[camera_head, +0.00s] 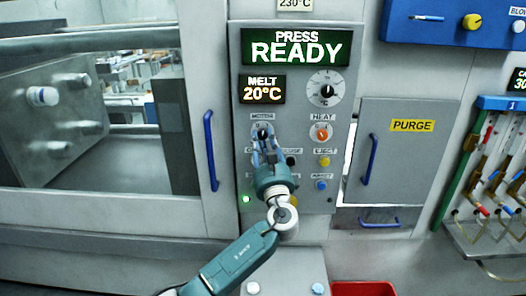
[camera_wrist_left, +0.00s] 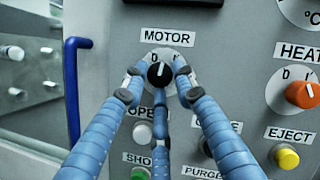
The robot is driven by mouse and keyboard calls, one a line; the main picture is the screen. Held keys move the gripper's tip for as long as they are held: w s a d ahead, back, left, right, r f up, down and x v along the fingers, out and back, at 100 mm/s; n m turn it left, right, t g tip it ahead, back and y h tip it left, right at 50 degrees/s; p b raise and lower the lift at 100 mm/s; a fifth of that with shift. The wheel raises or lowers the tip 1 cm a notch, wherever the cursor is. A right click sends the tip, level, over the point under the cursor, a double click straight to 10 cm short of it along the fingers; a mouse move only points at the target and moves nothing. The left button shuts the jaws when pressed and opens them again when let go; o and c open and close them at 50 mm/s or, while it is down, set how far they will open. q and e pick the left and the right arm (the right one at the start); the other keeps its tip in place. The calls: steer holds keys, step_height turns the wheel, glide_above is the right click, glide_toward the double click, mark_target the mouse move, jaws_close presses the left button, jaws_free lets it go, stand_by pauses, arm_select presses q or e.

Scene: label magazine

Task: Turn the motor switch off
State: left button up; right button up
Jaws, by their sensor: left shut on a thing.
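The motor switch (camera_head: 264,132) is a black round knob with a white pointer line, under a MOTOR label on the grey press panel. It shows close up in the left wrist view (camera_wrist_left: 160,73), between a 0 mark and an I mark on a pale dial. Its line points roughly upward; which mark it is set to I cannot tell. My left gripper (camera_head: 265,142) is at the panel with its blue fingers shut around the knob, one on each side and one below. The fingers partly cover the dial and the buttons beneath. My right gripper is not in view.
The orange HEAT knob (camera_head: 321,133) is to the right of the motor switch. A yellow EJECT button (camera_head: 324,161) and other buttons sit close below. A blue door handle (camera_head: 211,150) stands left, and the PURGE door (camera_head: 405,150) is right. A red bin (camera_head: 363,289) is below.

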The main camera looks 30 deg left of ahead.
arm_select(q)
steer(key=n+b, duration=0.1)
steer(key=n, duration=0.1)
steer(key=n+g+b, duration=0.1)
steer(key=n, duration=0.1)
steer(key=n+g+b, duration=0.1)
steer(key=n, duration=0.1)
steer(key=shift+d+r+y, duration=0.1)
steer(key=shift+r+y, duration=0.2)
steer(key=shift+r, duration=0.05)
steer(key=n+g+b, duration=0.1)
steer(key=n, duration=0.2)
steer(key=shift+r+g, duration=0.15)
steer(key=shift+g, duration=0.25)
steer(key=shift+r+n+g+b, duration=0.1)
steer(key=shift+n+g+b, duration=0.25)
steer(key=shift+n, duration=0.55)
steer(key=o, duration=1.1)
steer(key=shift+o, duration=0.2)
steer(key=shift+s, duration=0.15)
